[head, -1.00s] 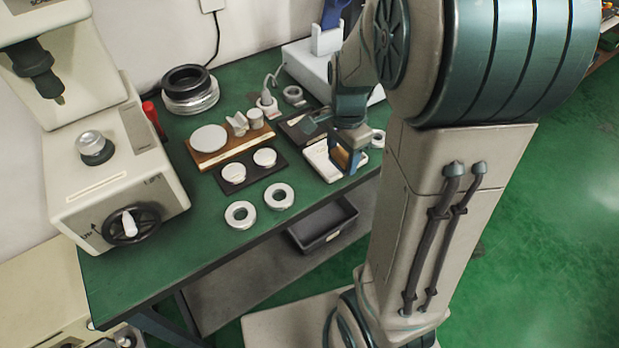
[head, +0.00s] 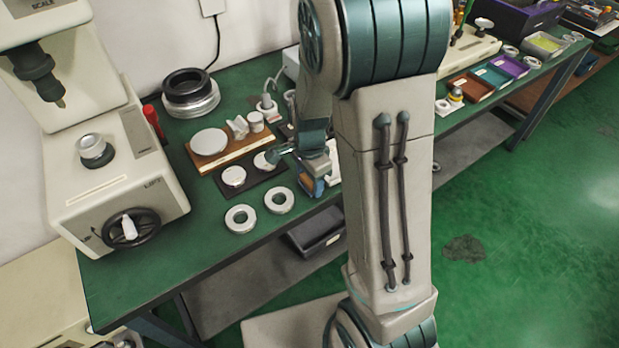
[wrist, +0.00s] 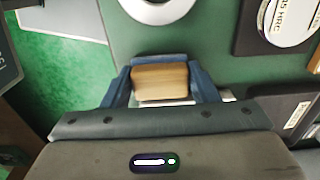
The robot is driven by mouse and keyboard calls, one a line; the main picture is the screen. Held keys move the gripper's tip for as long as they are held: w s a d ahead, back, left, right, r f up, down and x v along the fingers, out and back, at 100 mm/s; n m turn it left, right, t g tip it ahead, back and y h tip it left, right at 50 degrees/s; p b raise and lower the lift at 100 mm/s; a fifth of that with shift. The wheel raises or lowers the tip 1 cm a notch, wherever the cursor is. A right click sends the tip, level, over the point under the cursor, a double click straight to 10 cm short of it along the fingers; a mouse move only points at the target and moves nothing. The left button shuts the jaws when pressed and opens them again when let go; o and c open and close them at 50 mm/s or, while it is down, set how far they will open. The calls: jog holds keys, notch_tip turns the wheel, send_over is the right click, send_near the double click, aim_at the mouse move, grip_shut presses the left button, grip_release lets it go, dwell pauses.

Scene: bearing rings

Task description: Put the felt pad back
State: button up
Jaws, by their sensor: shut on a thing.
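My gripper (wrist: 163,88) is shut on a tan block with a layered, fibrous-looking face, which I take to be the felt pad (wrist: 160,80). The blue fingers stand at its left and right sides in the wrist view. In the head view my gripper (head: 314,186) is above the front part of the green bench, right of two metal rings. The pad is mostly hidden there by the fingers. A white tray (head: 333,172) shows partly behind my gripper.
Two metal rings (head: 241,218) (head: 279,200) lie near the bench's front edge. A dark plate (head: 251,194) with two pale discs lies behind them, and a wooden board (head: 199,164) farther back. A hardness tester (head: 120,200) stands left. Bare green bench (head: 150,262) lies front left.

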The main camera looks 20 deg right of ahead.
jog(key=shift+f, duration=0.1)
jog(key=shift+f, duration=0.15)
jog(key=o, duration=0.9)
notch_tip(320, 180, up, 12)
jog(key=p, duration=0.1)
jog(key=shift+s+r+n+t, duration=0.45)
jog(key=shift+s+r+n, duration=0.5)
jog(key=shift+s+n, duration=1.35)
jog(key=shift+s+r+n+t, duration=0.5)
jog(key=shift+s+r+n, duration=0.4)
jog(key=shift+s+n, duration=1.45)
jog(key=shift+s+r+n+t, duration=0.45)
jog(key=shift+s+r+n, duration=0.5)
jog(key=shift+s+n, duration=1.35)
